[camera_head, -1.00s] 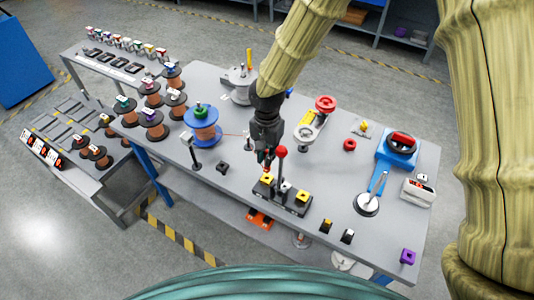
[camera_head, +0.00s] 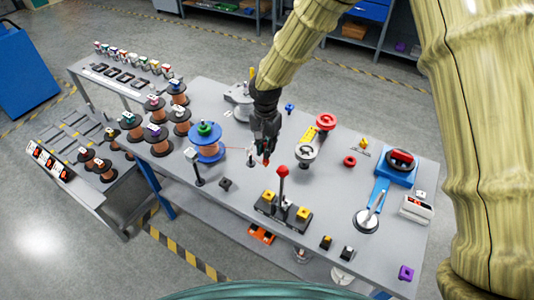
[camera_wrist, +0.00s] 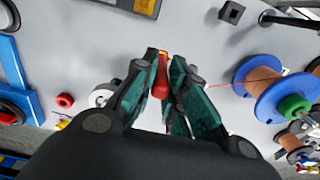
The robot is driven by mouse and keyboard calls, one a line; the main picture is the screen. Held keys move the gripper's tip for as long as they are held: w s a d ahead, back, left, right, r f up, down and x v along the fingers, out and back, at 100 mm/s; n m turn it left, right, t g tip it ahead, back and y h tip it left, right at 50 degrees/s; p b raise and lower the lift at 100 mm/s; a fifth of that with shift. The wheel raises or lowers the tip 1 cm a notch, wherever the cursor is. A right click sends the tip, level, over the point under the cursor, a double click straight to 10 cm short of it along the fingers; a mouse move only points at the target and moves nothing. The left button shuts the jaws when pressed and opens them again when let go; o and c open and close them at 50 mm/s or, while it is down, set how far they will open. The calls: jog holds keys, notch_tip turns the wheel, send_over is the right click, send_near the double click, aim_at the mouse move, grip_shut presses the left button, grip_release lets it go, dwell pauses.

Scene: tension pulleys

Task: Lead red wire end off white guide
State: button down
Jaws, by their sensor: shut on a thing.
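My gripper (camera_head: 266,158) is over the middle of the table, shut on the red wire end (camera_wrist: 161,76), which sits between the fingertips in the wrist view. A thin red wire (camera_wrist: 235,84) runs to the gripper from the copper spool (camera_wrist: 262,82) with blue flanges, also seen in the head view (camera_head: 207,143). A small white-topped post (camera_head: 251,149), which looks like the white guide, stands just left of the gripper. I cannot tell whether the wire touches it. The gripper partly hides this spot in the wrist view.
A red-knobbed lever (camera_head: 282,170) rises from a dark base with yellow blocks in front of the gripper. A white pulley (camera_head: 306,152) with a yellow arm and red knob stands to the right. A post (camera_head: 192,155) stands left. Bare table lies between lever and blue tool (camera_head: 401,168).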

jog(key=w+r+p, duration=0.1)
jog(key=w+r, duration=0.1)
jog(key=w, duration=0.5)
jog(key=shift+a+r+p, duration=0.3)
jog(key=shift+a+p, duration=0.05)
jog(key=shift+a, duration=0.1)
jog(key=shift+w+a, duration=0.45)
jog(key=shift+a, duration=0.3)
jog(key=shift+w+a, duration=0.4)
jog(key=shift+a, duration=0.35)
jog(key=shift+a, duration=0.1)
jog(key=w+a, duration=0.3)
jog(key=a, duration=0.3)
jog(key=shift+w+a, duration=0.15)
jog(key=shift+w, duration=0.2)
jog(key=shift+a, duration=0.1)
